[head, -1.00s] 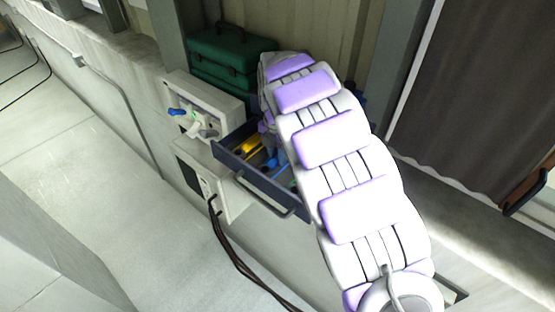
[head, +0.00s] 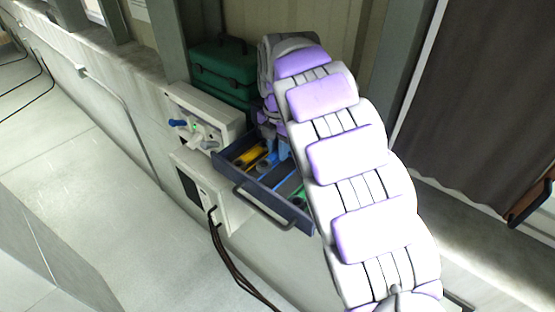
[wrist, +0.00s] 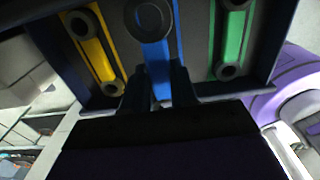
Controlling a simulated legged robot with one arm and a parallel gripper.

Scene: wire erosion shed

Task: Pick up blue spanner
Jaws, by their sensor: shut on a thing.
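The blue spanner (wrist: 155,55) is in the middle of the wrist view, between a yellow spanner and a green one. My gripper (wrist: 160,88) is shut on its near end, one finger on each side. In the head view the blue spanner (head: 267,163) shows in part above the open drawer (head: 238,185), below my gripper (head: 274,140), whose fingers are mostly hidden. I cannot tell from the frames how far the spanner is off the drawer floor.
A yellow spanner (wrist: 90,45) and a green spanner (wrist: 231,40) lie in the drawer on either side. A green toolbox (head: 224,68) stands behind. The drawer's handle bar (head: 262,210) sticks out in front.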

